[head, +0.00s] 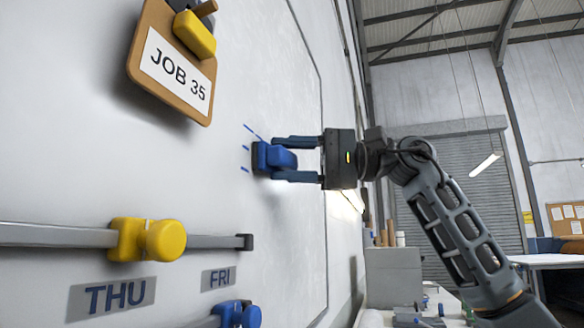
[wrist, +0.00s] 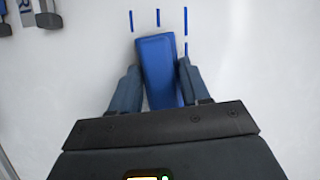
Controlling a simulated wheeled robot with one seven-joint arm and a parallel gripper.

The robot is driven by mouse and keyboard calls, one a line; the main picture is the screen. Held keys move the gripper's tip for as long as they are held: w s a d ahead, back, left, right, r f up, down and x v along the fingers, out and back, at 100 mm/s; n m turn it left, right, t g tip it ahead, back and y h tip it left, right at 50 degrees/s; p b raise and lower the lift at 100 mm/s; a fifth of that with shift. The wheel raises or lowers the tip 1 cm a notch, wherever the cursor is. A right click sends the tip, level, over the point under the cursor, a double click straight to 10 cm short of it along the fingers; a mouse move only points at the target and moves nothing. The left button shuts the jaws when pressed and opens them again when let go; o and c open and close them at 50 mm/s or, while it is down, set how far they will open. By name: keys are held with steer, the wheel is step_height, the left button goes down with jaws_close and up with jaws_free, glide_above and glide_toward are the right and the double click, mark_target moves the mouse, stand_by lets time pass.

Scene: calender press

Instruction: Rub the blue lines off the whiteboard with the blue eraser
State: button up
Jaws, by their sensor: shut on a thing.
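My gripper (head: 296,159) is shut on the blue eraser (head: 268,158) and holds it at the whiteboard (head: 285,230). I cannot tell for sure whether the eraser's face touches the board. The eraser also shows between the fingers in the wrist view (wrist: 157,60). Blue lines (head: 252,131) show around the eraser's board side. In the wrist view there are two short blue marks, left (wrist: 131,20) and middle (wrist: 158,17), and a longer line (wrist: 185,30) at the right that runs down behind the finger. The eraser hides part of the board.
A brown clipboard reading JOB 35 (head: 140,62) with a yellow clip hangs at upper left. A grey rail (head: 60,236) with a yellow knob (head: 160,240) runs below it, above THU and FRI labels. A blue knob (head: 240,314) is at the bottom. A cluttered bench (head: 440,303) stands beyond.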

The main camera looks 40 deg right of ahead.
mark_target(296, 158)
steer(key=shift+s+a+b, duration=0.7)
steer(key=shift+s+a, duration=0.15)
steer(key=shift+a, duration=0.4)
steer(key=shift+s+a+b, duration=0.7)
steer(key=shift+s+a, duration=0.1)
steer(key=shift+a, duration=0.4)
steer(key=shift+s+a+b, duration=0.7)
steer(key=shift+s+a, duration=0.15)
steer(key=shift+a, duration=0.4)
steer(key=shift+r+p, duration=0.6)
steer(key=shift+r, duration=0.35)
steer(key=shift+w+d, duration=0.45)
steer(key=shift+d, duration=0.25)
steer(key=shift+w+d, duration=0.4)
steer(key=shift+d, duration=0.3)
steer(key=shift+w+d+p, duration=0.45)
steer(key=shift+w+d, duration=0.35)
steer(key=shift+d, duration=0.25)
steer(key=shift+w+d+p, duration=0.5)
steer(key=shift+w+d, duration=0.35)
steer(key=shift+d, duration=0.2)
steer(key=shift+w+d+p, duration=0.45)
steer(key=shift+w+d, duration=0.35)
steer(key=shift+d, duration=0.25)
steer(key=shift+w+d+p, duration=0.35)
steer(key=shift+w+d, duration=0.35)
steer(key=shift+d, duration=0.15)
steer(key=shift+s+f, duration=0.1)
